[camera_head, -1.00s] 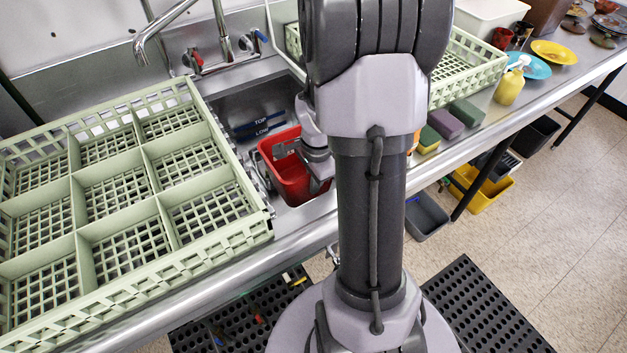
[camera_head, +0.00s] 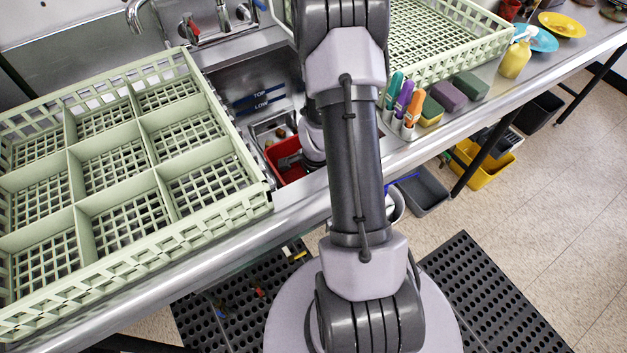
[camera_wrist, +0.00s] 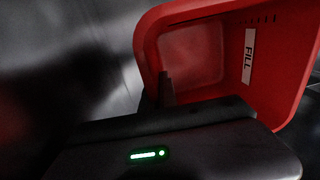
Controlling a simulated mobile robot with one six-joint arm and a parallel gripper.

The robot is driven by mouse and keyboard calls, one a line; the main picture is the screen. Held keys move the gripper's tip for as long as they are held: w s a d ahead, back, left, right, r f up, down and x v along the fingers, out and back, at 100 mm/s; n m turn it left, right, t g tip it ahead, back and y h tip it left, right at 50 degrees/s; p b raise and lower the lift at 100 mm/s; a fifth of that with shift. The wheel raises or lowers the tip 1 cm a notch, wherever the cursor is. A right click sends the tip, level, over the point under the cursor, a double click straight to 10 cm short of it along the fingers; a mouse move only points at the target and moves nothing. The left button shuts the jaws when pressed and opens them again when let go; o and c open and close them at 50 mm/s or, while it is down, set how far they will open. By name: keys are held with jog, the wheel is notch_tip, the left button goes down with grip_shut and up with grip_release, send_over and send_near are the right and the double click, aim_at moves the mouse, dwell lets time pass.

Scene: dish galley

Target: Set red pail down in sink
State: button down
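The red pail (camera_head: 272,153) is down inside the steel sink basin (camera_head: 238,80), below the counter rim, between the two green racks. Its near side is hidden by the counter edge and my arm. In the wrist view the pail (camera_wrist: 285,88) fills the upper right, with a white FILL label on its inner wall. My gripper (camera_head: 291,161) is at the pail's rim, with one dark finger (camera_wrist: 166,88) showing against the pail. It appears shut on the pail's near wall, though the grip itself is hidden. Whether the pail's base touches the sink floor cannot be seen.
A large green compartment rack (camera_head: 75,200) stands left of the sink, another green rack (camera_head: 480,52) to its right. Faucets (camera_head: 190,28) stand behind. Small brown items (camera_head: 281,132) lie behind the pail.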

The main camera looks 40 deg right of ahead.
jog(key=c, duration=1.6)
grip_release()
notch_tip(320, 180, up, 31)
jog(key=p, duration=1.5)
jog(key=a+r+n+t+b, duration=0.3)
jog(key=a+r+n, duration=0.65)
jog(key=a, duration=0.65)
jog(key=s+a+r+n, duration=0.2)
jog(key=s+a, duration=0.1)
jog(key=s+a+r+n+t+y, duration=0.1)
jog(key=s+a+n, duration=0.1)
jog(key=s+a, duration=0.1)
jog(key=s+a+r+n+y, duration=0.1)
jog(key=s+a+r+n, duration=0.1)
jog(key=s+a+n, duration=0.1)
jog(key=shift+a+r+t, duration=0.35)
jog(key=shift+a+t, duration=0.05)
jog(key=shift+a, duration=0.3)
